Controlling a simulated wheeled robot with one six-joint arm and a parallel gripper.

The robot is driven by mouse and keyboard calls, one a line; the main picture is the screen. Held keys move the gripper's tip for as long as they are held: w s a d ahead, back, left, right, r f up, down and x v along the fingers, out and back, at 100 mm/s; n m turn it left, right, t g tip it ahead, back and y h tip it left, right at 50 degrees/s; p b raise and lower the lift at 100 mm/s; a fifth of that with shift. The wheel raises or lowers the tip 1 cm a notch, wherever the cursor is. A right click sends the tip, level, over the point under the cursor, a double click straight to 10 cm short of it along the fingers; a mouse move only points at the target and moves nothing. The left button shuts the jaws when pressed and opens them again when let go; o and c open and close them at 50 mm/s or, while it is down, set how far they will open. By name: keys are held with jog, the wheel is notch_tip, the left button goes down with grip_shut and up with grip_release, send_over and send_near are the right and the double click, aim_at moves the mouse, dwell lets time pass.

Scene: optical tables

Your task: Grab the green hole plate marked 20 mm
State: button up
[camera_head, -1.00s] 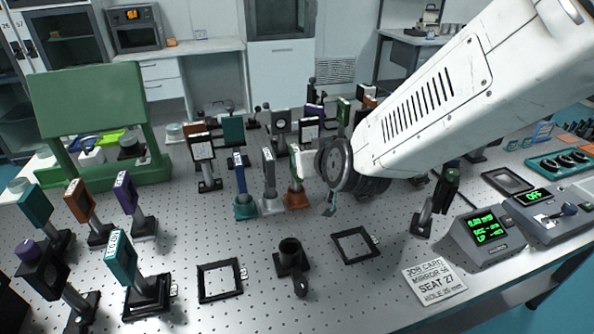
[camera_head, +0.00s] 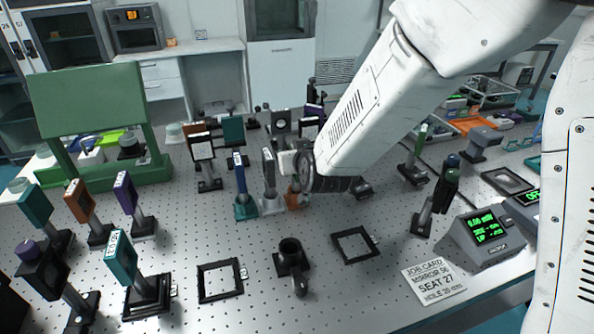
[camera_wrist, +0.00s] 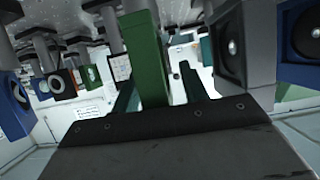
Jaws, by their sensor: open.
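In the wrist view, a green plate (camera_wrist: 148,55) shows nearly edge-on in the middle. It lies between the two dark green fingers of my gripper (camera_wrist: 163,84), closer to the left finger. The jaws are open, with a gap to the right finger. No marking is readable on the plate. In the head view, my gripper (camera_head: 290,162) is among the mounted plates, above an orange base (camera_head: 293,196); the gripper and wrist hide what stands there. Another green plate (camera_head: 421,134) stands on a post to the right; its label is not readable.
A grey plate (camera_head: 268,165) and a blue plate (camera_head: 240,174) stand just left of my gripper. In the wrist view, a grey block (camera_wrist: 243,45) is close on the right. Empty black frames (camera_head: 219,298) lie on the table front. A job card (camera_head: 433,281) lies right.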

grip_shut()
